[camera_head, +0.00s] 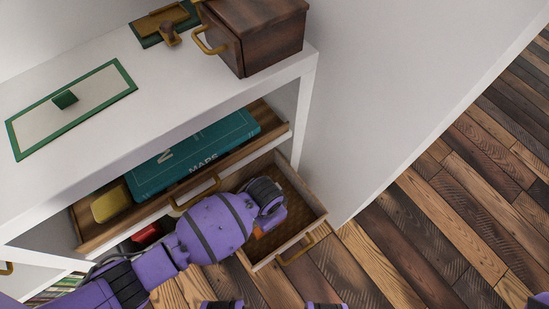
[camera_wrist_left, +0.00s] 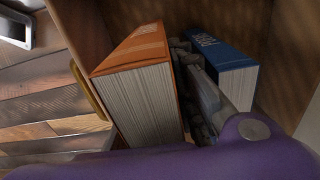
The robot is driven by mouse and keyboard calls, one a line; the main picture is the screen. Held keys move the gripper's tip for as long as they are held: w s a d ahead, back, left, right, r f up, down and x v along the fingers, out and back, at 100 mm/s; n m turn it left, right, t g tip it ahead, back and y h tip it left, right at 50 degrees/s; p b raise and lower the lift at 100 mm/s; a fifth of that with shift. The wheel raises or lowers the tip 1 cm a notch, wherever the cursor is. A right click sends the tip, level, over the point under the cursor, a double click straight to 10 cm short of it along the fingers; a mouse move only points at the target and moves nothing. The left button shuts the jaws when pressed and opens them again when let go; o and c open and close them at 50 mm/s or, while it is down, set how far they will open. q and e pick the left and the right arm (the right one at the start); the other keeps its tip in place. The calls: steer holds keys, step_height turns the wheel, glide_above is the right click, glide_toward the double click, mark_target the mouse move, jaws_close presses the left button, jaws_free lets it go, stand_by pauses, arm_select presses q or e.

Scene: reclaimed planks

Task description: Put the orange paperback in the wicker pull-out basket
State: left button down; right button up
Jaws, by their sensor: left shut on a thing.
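The wicker pull-out basket (camera_head: 298,206) is pulled out from the lower part of the white cabinet; its floor looks woven and its walls are wood. My left gripper (camera_head: 264,212) reaches down into it from the left. A small orange patch of the orange paperback (camera_head: 258,232) shows beside the gripper. In the left wrist view the paperback (camera_wrist_left: 142,95) stands with its page edges toward the camera, near the basket's wall. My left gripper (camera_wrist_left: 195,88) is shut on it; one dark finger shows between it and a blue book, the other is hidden.
The blue book (camera_wrist_left: 225,58) stands close right of the finger. A wooden box (camera_head: 255,38) stands on the cabinet top. Floor to the right is clear.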

arm_select(q)
steer(key=f, duration=0.1)
steer(key=f+b, duration=0.1)
steer(key=f, duration=0.1)
steer(key=shift+w+f+b, duration=0.25)
steer(key=shift+f+b, duration=0.1)
steer(key=shift+f, duration=0.05)
steer(key=shift+r, duration=0.1)
steer(key=shift+d, duration=0.1)
steer(key=c, duration=1.8)
jaws_free()
steer(key=shift+o, duration=0.2)
step_height(320, 180, up, 12)
steer(key=p, duration=0.5)
steer(key=shift+s+p, duration=0.15)
steer(key=shift+p, duration=0.2)
